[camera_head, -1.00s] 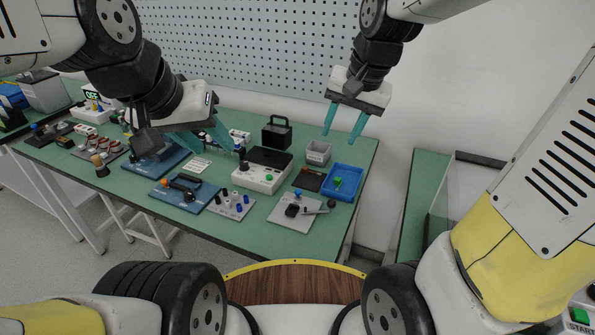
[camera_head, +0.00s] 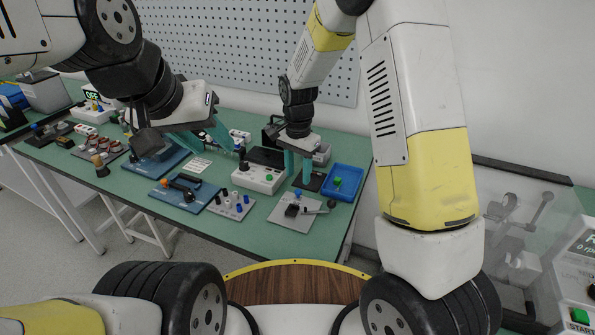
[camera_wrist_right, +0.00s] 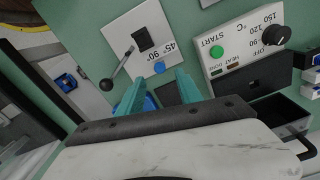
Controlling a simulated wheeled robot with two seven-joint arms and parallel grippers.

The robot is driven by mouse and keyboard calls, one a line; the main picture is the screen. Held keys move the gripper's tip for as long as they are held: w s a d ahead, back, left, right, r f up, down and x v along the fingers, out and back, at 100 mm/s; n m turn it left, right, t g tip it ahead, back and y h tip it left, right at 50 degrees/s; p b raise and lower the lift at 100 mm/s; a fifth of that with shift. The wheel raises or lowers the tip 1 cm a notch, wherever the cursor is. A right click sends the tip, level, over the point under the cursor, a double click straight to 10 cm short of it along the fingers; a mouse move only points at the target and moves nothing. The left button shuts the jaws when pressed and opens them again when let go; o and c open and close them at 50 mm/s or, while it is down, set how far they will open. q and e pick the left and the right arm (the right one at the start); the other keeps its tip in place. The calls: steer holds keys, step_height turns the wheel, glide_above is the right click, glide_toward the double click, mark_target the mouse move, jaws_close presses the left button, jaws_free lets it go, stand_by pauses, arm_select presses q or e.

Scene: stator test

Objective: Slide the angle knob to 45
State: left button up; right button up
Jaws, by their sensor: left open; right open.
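The angle plate (camera_head: 285,219) is a light grey square on the bench, with a black block and a lever. In the right wrist view, the plate (camera_wrist_right: 125,26) carries the marks 45° and 90°. A blue knob (camera_wrist_right: 159,67) sits at its edge close to the 90° mark; it also shows in the head view (camera_head: 298,192). My right gripper (camera_head: 299,181) is open, pointing down behind the plate. In the wrist view its fingertips (camera_wrist_right: 160,77) are close to the blue knob; contact cannot be told. My left gripper (camera_head: 217,150) is open over the bench's left-middle part.
A white heater box (camera_head: 258,178) with a green button and dial stands left of my right gripper. A blue tray (camera_head: 354,178) lies to its right. A panel with small knobs (camera_head: 232,205) and a blue plate (camera_head: 168,196) lie further left.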

mark_target(298, 190)
step_height(298, 190, down, 6)
jaws_close()
stand_by(0.4)
stand_by(1.2)
